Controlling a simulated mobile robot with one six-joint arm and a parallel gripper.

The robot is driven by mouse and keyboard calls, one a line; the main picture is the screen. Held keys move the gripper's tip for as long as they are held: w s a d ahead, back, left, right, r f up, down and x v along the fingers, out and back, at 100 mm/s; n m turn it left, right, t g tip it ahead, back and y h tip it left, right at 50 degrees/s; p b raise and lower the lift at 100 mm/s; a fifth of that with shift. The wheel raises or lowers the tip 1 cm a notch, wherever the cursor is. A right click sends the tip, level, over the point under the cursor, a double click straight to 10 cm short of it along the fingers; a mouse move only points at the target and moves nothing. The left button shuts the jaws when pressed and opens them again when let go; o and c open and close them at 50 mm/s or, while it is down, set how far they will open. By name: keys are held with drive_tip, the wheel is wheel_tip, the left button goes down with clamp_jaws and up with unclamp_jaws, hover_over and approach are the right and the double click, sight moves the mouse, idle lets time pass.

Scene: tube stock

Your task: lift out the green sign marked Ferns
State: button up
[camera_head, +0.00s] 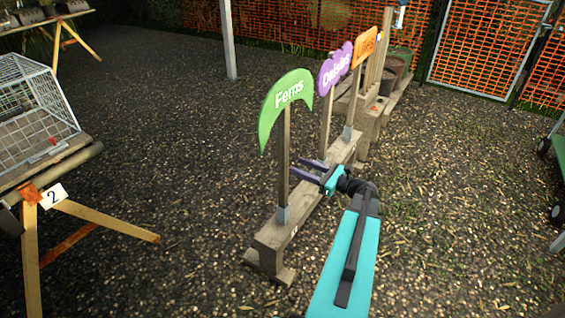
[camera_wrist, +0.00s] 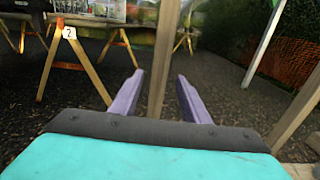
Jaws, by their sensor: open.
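The green crescent-shaped sign marked Ferns (camera_head: 287,98) stands upright on a wooden post (camera_head: 284,160). The post's foot is in a grey socket (camera_head: 283,214) at the near end of a wooden beam. My gripper (camera_head: 306,168) is open, level with the lower half of the post and just right of it in the head view. In the wrist view, a wooden post (camera_wrist: 163,60) shows upright in the gap between the fingers of my gripper (camera_wrist: 159,78). The fingers look apart from it. The green board is outside the wrist view.
A purple sign marked Daisies (camera_head: 335,68) and an orange sign (camera_head: 364,47) stand farther along the beam (camera_head: 325,185). A trestle table with a wire cage (camera_head: 35,100) and a tag 2 (camera_head: 53,196) is at left. Open gravel lies between.

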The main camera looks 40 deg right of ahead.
sight(287, 133)
drive_tip(key=x, duration=0.3)
drive_tip(key=shift+w, duration=0.25)
drive_tip(key=shift+x, duration=1.3)
drive_tip(key=shift+c, duration=0.2)
clamp_jaws()
drive_tip(key=shift+r+p, duration=4.8)
drive_tip(key=shift+r, duration=1.5)
